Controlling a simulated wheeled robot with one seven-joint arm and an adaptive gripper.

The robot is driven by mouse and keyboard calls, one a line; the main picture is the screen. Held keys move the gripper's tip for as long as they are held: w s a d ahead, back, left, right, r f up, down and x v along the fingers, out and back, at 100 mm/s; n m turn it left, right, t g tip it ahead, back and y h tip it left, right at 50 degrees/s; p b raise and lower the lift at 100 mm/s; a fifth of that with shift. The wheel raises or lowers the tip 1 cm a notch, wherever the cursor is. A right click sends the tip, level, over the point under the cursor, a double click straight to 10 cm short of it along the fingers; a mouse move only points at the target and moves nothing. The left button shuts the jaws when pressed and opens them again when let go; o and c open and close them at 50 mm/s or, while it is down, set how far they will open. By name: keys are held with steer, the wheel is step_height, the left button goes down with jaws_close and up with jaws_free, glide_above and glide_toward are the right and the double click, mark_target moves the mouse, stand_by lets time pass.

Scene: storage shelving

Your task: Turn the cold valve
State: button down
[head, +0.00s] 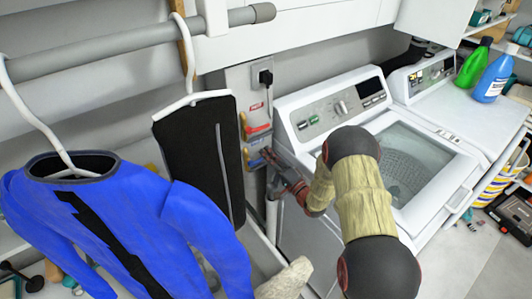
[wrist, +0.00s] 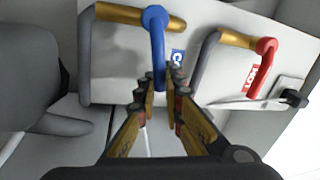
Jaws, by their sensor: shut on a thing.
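The cold valve has a blue lever handle (wrist: 157,45) on a brass fitting, in the upper middle of the wrist view. Its blue label is partly hidden by a fingertip. My gripper (wrist: 163,88) is shut on the lower end of the blue handle, with one finger on each side. In the head view my gripper (head: 270,158) reaches the wall panel left of the washer, below the red handle.
The hot valve's red handle (wrist: 266,66) is close by on the right; it also shows in the head view (head: 258,129). A black hanging garment (head: 200,150) and blue jacket (head: 120,225) hang left of my gripper. The open washer (head: 300,118) stands right.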

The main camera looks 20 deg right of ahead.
steer(key=shift+d+f+m+h, duration=0.1)
steer(key=shift+f+m+h, duration=0.3)
steer(key=shift+m, duration=0.3)
steer(key=shift+f, duration=0.1)
steer(key=c, duration=1.9)
jaws_free()
steer(key=v, duration=1.2)
steer(key=shift+f, duration=0.2)
